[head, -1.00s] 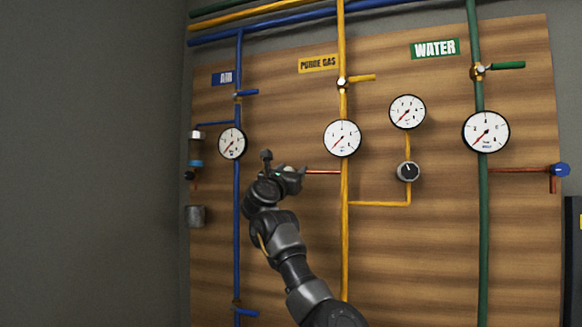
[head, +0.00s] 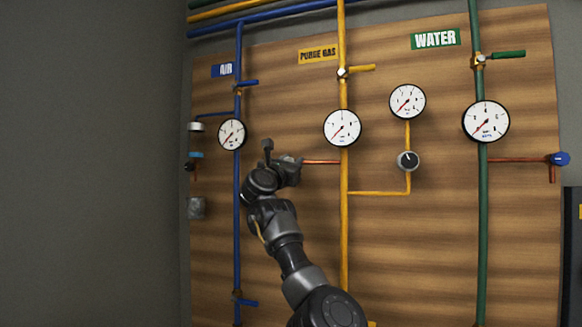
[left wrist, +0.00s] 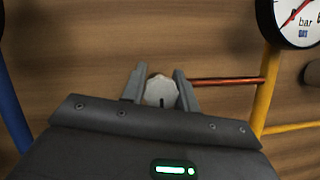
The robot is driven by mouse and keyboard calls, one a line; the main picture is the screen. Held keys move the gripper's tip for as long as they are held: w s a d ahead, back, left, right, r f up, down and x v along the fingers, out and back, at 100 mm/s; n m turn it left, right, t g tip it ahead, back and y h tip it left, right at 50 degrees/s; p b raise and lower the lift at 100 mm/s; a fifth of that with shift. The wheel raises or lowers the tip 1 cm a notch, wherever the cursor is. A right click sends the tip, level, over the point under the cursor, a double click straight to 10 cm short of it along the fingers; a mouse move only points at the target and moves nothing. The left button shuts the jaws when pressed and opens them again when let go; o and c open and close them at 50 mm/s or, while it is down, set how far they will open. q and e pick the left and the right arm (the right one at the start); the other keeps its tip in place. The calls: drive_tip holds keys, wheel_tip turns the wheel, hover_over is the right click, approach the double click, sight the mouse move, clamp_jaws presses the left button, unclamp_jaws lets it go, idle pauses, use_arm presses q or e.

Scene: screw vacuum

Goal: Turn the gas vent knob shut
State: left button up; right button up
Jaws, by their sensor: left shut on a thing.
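The gas vent knob (left wrist: 161,90) is pale grey and ridged, with a dark mark near its lower edge in the left wrist view. It sits at the left end of a copper branch pipe (left wrist: 226,81) that runs to the yellow purge gas pipe (head: 344,220). My left gripper (left wrist: 160,74) is shut on the knob, with one finger at each side of it. In the head view my left gripper (head: 290,168) is at the board between the blue and yellow pipes and hides the knob. My right gripper is not in view.
Left of my gripper runs the blue air pipe (head: 237,210) with a gauge (head: 232,134). To the right are the purge gas gauge (head: 342,128), a black knob (head: 408,161) and the green water pipe (head: 483,220).

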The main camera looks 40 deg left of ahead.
use_arm(q)
drive_tip(key=shift+d+f+m+g+h+b, duration=0.1)
drive_tip(key=shift+m+g+h+b, duration=0.85)
drive_tip(key=shift+m, duration=2.5)
drive_tip(key=shift+a+f+m+g+h+b, duration=0.1)
drive_tip(key=shift+m+g+h+b, duration=0.75)
drive_tip(key=shift+m, duration=2.65)
drive_tip(key=shift+d+f+m+g+h+b, duration=0.1)
drive_tip(key=shift+m+g+h+b, duration=0.8)
drive_tip(key=shift+m, duration=2.55)
drive_tip(key=shift+h, duration=0.4)
drive_tip(key=o, duration=1)
